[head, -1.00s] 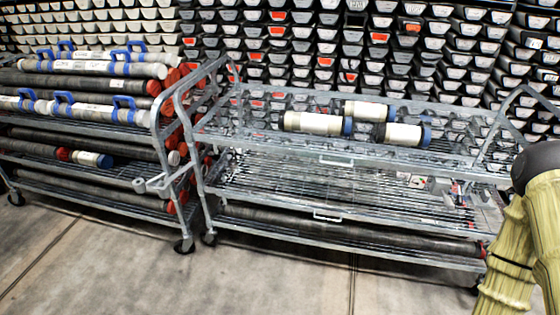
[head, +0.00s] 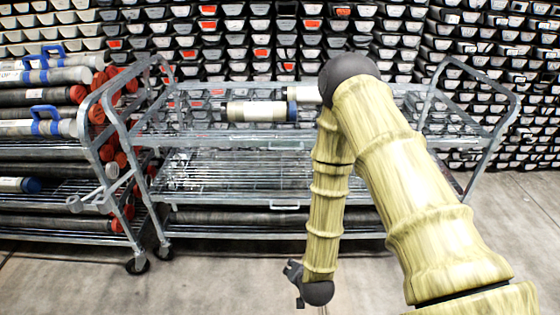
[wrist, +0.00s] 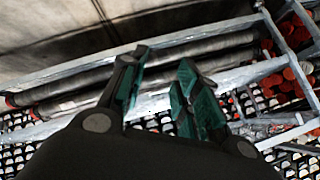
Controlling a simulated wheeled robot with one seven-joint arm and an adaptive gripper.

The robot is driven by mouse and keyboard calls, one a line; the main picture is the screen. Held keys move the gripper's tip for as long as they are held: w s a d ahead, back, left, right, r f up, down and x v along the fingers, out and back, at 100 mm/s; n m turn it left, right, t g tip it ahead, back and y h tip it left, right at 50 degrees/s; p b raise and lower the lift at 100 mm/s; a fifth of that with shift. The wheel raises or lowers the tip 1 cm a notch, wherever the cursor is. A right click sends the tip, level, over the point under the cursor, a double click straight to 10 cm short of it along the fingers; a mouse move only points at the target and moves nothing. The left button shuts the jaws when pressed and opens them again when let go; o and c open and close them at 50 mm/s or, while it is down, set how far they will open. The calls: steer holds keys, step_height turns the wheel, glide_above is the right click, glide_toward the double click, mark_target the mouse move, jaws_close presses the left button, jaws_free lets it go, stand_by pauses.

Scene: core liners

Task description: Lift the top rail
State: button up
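The grey metal cart (head: 285,205) stands ahead of me. The front top rail (head: 215,138) runs along its upper shelf, partly hidden by my arm. Two pale core tubes show on the top shelf: one with a blue end (head: 257,111), another (head: 300,94) partly behind my arm. In the wrist view, my gripper (wrist: 160,72) is open, with two dark green fingers apart and nothing visible between them. Grey bars (wrist: 225,80) and dark tubes (wrist: 140,72) of a rack lie beyond the fingers. I cannot tell whether any bar there is the top rail.
A second cart (head: 55,215) at left holds dark and pale tubes with red caps and blue handles. Its upright end frame (head: 92,150) stands close beside the middle cart. Stacked bins (head: 235,40) fill the back wall. Bare concrete floor (head: 215,285) lies in front.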

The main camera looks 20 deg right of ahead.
steer(key=w+r+m+t+b, duration=0.2)
steer(key=w+t, duration=0.1)
steer(key=w, duration=0.5)
steer(key=m+t+h+b, duration=0.55)
steer(key=m+t, duration=0.25)
steer(key=m, duration=0.3)
glide_toward(285, 149)
steer(key=x, duration=1)
steer(key=shift+w+f, duration=0.1)
steer(key=shift+w, duration=0.2)
jaws_close()
